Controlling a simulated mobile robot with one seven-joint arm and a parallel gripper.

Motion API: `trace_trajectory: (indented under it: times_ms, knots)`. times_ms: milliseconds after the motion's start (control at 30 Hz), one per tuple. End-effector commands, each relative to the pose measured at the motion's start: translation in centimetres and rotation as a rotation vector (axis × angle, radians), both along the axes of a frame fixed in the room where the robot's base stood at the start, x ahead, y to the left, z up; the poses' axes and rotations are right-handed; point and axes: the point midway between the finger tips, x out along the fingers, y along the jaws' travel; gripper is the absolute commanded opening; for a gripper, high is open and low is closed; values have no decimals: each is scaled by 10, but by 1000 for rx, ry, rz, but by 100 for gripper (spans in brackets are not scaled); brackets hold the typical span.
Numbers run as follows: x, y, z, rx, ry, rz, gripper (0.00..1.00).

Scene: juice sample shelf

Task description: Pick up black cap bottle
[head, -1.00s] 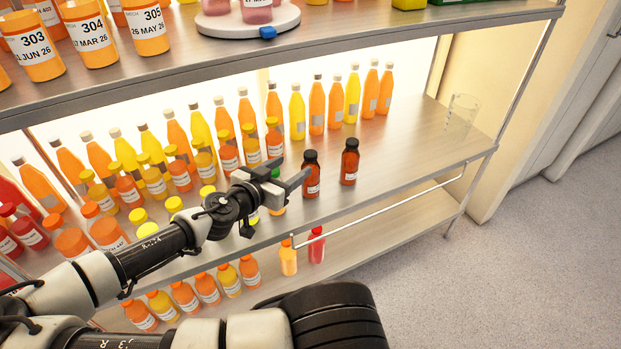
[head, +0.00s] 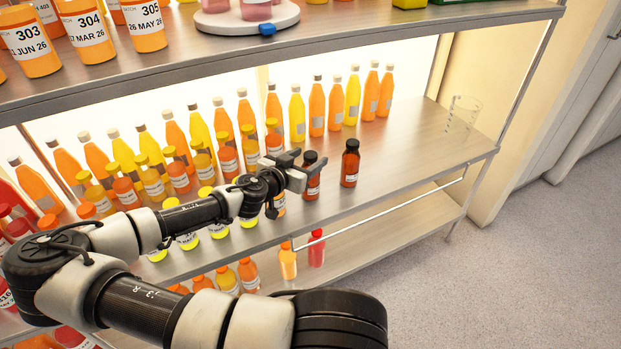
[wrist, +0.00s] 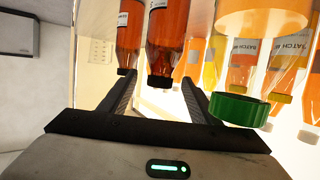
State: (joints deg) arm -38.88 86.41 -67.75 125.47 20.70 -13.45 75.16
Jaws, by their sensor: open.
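Two dark amber bottles with black caps stand upright on the middle shelf. The nearer black cap bottle (head: 313,187) is partly hidden behind my gripper (head: 308,159); the other black cap bottle (head: 350,167) stands clear to its right. In the wrist view, which shows things upside down, the nearer bottle (wrist: 166,38) has its cap between the open fingertips of my gripper (wrist: 158,80). The second bottle (wrist: 130,35) is beside the left finger. I see no finger contact with either bottle, and the jaws are empty.
A green-capped bottle (wrist: 240,108) is close beside the right finger in the wrist view. Rows of orange and yellow bottles (head: 225,125) fill the shelf behind and left. A clear beaker (head: 462,113) stands at the right end.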

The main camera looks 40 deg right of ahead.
Motion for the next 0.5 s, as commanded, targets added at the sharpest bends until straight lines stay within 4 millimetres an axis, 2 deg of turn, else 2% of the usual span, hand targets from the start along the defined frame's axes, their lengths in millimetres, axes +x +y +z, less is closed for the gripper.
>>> trace_trajectory:
  times_ms: [67, 367, 400, 500]
  knots:
    - [0, 0, 0, 0, 0, 0, 54]
    - [0, 0, 0, 0, 0, 0, 3]
    - [0, 0, 0, 0, 0, 0, 0]
    - [0, 0, 1, -1, -1, 0, 0]
